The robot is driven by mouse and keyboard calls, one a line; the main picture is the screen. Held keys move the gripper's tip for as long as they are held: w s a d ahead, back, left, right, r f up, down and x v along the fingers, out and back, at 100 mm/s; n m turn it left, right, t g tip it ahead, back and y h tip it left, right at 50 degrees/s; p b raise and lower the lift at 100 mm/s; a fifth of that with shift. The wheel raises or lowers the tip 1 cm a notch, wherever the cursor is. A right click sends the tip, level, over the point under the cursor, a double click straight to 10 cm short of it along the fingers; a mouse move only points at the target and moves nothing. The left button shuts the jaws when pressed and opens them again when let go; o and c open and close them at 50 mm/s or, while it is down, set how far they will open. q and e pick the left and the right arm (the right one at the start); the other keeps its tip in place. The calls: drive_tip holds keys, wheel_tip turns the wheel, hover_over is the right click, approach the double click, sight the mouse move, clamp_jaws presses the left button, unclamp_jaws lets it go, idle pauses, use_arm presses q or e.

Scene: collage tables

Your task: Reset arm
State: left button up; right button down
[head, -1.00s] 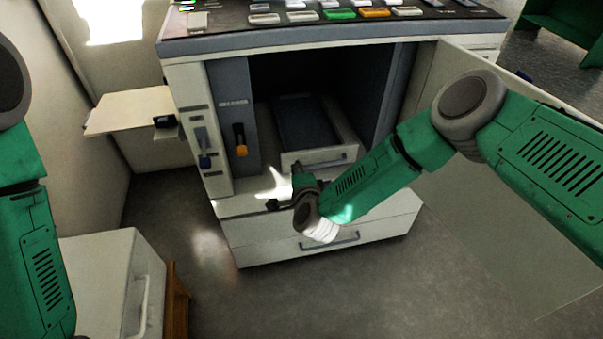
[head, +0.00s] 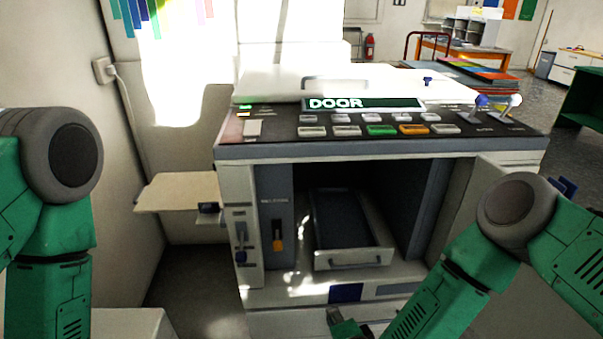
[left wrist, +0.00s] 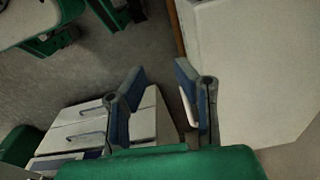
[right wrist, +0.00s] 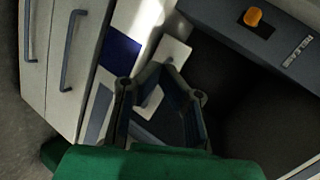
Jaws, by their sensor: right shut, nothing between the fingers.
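My right arm reaches in from the right of the head view, and its gripper (head: 334,315) is low in front of the copier (head: 380,148), partly cut off by the bottom edge. In the right wrist view the right gripper (right wrist: 163,68) has its fingertips together with nothing between them, in front of the copier's open front. My left arm is at the left of the head view with its gripper out of frame. In the left wrist view the left gripper (left wrist: 160,72) has its fingers apart and empty, above the floor.
The copier's front door stands open at the right, and its display (head: 362,103) reads DOOR. An inner tray (head: 352,258) with a handle sits in the open bay beside an orange-tipped lever (head: 278,245). A side shelf (head: 178,192) sticks out left. A white cabinet (left wrist: 245,70) is near the left gripper.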

drive_tip(key=s+d+f+n+g+y, duration=0.1)
drive_tip(key=s+d+f+n+g, duration=0.1)
drive_tip(key=s+n+g, duration=0.3)
drive_tip(key=s+d+f+n, duration=0.1)
drive_tip(key=s+d+n, duration=0.1)
drive_tip(key=s, duration=0.4)
drive_tip(key=s+d+r+n+g+h+p, duration=0.1)
drive_tip(key=s+d+n+g, duration=0.5)
drive_tip(key=s+d, duration=0.9)
drive_tip(key=shift+s+d+r+n+g+h+p, duration=0.25)
drive_tip(key=shift+s+r+n+g+h+p, duration=0.25)
drive_tip(key=shift+s+r+h, duration=0.55)
drive_tip(key=shift+w+f, duration=0.2)
drive_tip(key=shift+w, duration=0.2)
